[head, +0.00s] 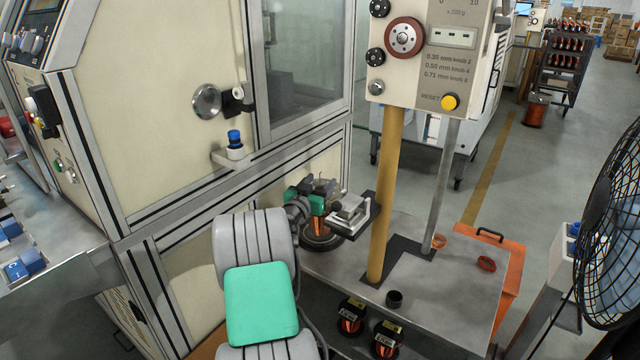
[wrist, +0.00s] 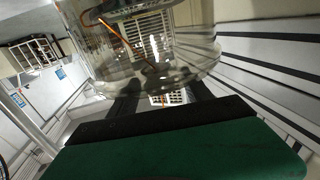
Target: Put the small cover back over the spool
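A copper-wound spool (head: 318,229) stands on a dark round base (head: 321,243) at the left end of the metal table, partly hidden by my gripper. My gripper (head: 316,198), with green parts, is just above and beside it. In the wrist view a clear, rounded cover (wrist: 150,75) fills the upper middle, with an orange copper-coloured wire (wrist: 118,36) seen through it. The two dark fingers (wrist: 163,100) are spaced apart at the cover's lower edge. Whether they touch or grip the cover is unclear. In the head view the clear cover cannot be made out.
A grey metal bracket (head: 350,215) juts from the yellow post (head: 389,190) close to the right of my gripper. The cream machine cabinet (head: 170,110) stands close on the left.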

